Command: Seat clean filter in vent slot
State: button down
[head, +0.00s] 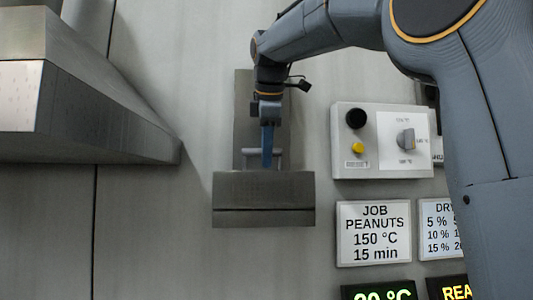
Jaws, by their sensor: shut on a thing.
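The filter (242,110) looks like a flat, dark grey upright panel with a light grey bar handle (251,153) across its lower part. My gripper (267,158) comes down from above in front of the panel and is shut on the handle. The vent slot housing (264,200) is a grey metal box on the wall directly below. The panel's lower edge meets or passes behind the housing's top edge; I cannot tell how deep it sits. The slot opening is hidden from this view.
A control box (365,160) with a black button, a yellow button and a rotary knob is right of the filter. Below it are a job sign (374,233), another sign and lit displays. A metal hood (70,110) juts out at left. My arm covers the upper right.

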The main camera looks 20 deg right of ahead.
jog(key=c, duration=1.7)
grip_release()
jog(key=shift+o, duration=0.2)
jog(key=v, duration=1.2)
jog(key=shift+b, duration=0.45)
